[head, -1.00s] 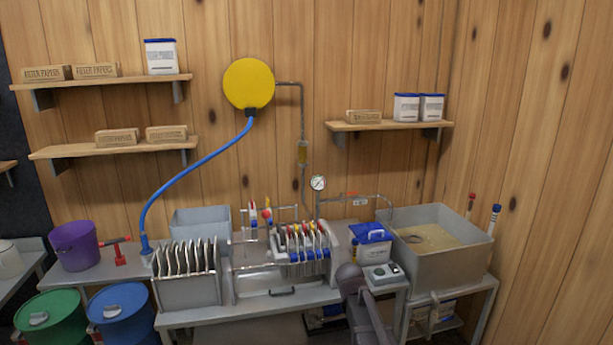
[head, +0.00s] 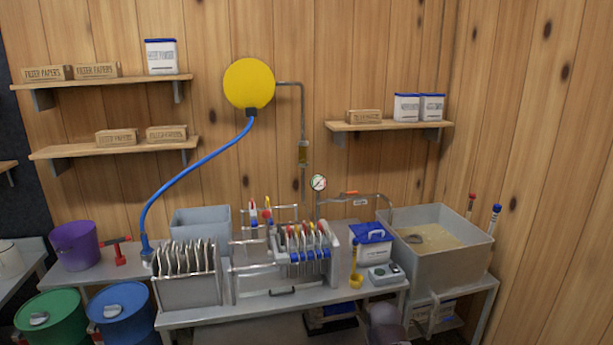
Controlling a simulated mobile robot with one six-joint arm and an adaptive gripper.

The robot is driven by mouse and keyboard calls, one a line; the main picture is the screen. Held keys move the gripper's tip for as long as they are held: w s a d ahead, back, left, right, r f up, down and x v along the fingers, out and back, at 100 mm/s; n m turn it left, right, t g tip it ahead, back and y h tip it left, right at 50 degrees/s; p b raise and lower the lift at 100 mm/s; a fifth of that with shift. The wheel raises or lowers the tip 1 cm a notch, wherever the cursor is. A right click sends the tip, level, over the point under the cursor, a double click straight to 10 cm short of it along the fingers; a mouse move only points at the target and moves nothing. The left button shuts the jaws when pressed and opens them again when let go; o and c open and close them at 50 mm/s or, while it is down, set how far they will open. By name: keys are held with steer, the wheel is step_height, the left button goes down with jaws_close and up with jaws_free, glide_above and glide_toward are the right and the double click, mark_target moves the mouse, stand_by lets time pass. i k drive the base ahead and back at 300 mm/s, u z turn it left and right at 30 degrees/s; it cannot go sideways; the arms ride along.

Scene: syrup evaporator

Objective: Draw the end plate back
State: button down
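The filter press (head: 300,245) stands on the metal bench in the middle of the head view. Several upright plates with red, yellow, white and blue handle ends are grouped towards its right side. A broad grey upright plate (head: 334,250) closes the right end of this group. A rail and bar assembly (head: 262,240) runs to the left, with open space there. I cannot tell for certain which plate is the end plate. My gripper is not in view; only a dark rounded part of my arm shows at the bottom, right of centre, below the bench edge.
A rack of metal plates (head: 187,258) stands left of the press. A blue-lidded tub (head: 371,243), a yellow cup with an upright handle (head: 356,280) and a small scale (head: 383,274) stand to the right. A large steel tank (head: 440,265) is farther right.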

mark_target(280, 255)
steer(key=k, duration=0.6)
steer(key=u, duration=0.3)
steer(key=i, duration=1.75)
steer(key=z, duration=0.35)
